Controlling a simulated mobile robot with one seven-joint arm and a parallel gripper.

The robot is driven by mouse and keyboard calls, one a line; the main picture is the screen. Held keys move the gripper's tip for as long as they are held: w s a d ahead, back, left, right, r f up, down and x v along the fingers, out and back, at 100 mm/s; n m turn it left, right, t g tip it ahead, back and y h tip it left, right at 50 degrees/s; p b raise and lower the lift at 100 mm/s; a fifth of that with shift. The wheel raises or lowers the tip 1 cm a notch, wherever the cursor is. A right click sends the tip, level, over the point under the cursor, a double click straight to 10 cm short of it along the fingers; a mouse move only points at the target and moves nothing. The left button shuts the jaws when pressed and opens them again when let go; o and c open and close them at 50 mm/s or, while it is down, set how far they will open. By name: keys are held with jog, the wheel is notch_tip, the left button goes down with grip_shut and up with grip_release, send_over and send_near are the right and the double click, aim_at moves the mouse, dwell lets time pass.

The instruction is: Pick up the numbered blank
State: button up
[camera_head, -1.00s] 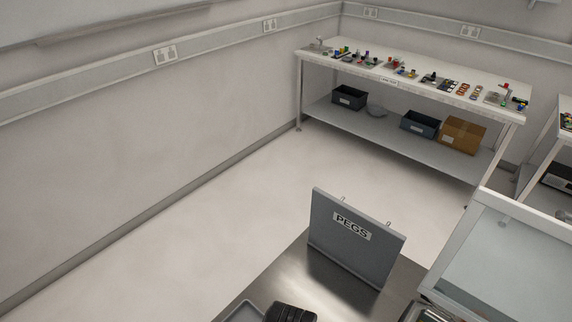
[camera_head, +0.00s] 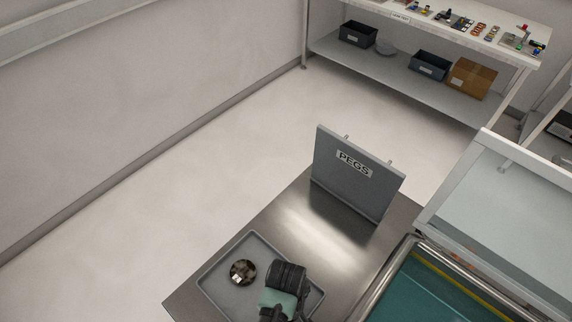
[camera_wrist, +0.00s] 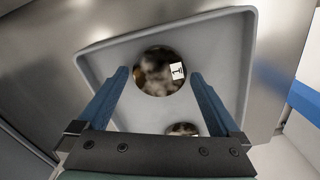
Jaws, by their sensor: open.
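The numbered blank (camera_head: 242,272) is a round, mottled brown-and-dark piece with a small white label. It lies in a shallow grey tray (camera_head: 254,243). In the wrist view the blank (camera_wrist: 153,74) sits between and beyond the two blue fingertips, and its label bears a black mark that I cannot read surely. My gripper (camera_wrist: 158,76) is open and empty, pointed at the blank. A second similar round piece (camera_wrist: 182,129) lies in the tray nearer the gripper's palm, partly hidden by it. In the head view my arm hides part of the tray.
A grey upright panel marked PEGS (camera_head: 352,178) stands on the steel table (camera_head: 300,222) behind the tray. A teal-floored basin (camera_head: 440,290) with a raised pale lid (camera_head: 505,195) is at the right. A shelved workbench (camera_head: 400,75) stands beyond open floor.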

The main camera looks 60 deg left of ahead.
jog(key=shift+f, duration=0.35)
jog(key=shift+w, duration=0.1)
grip_shut()
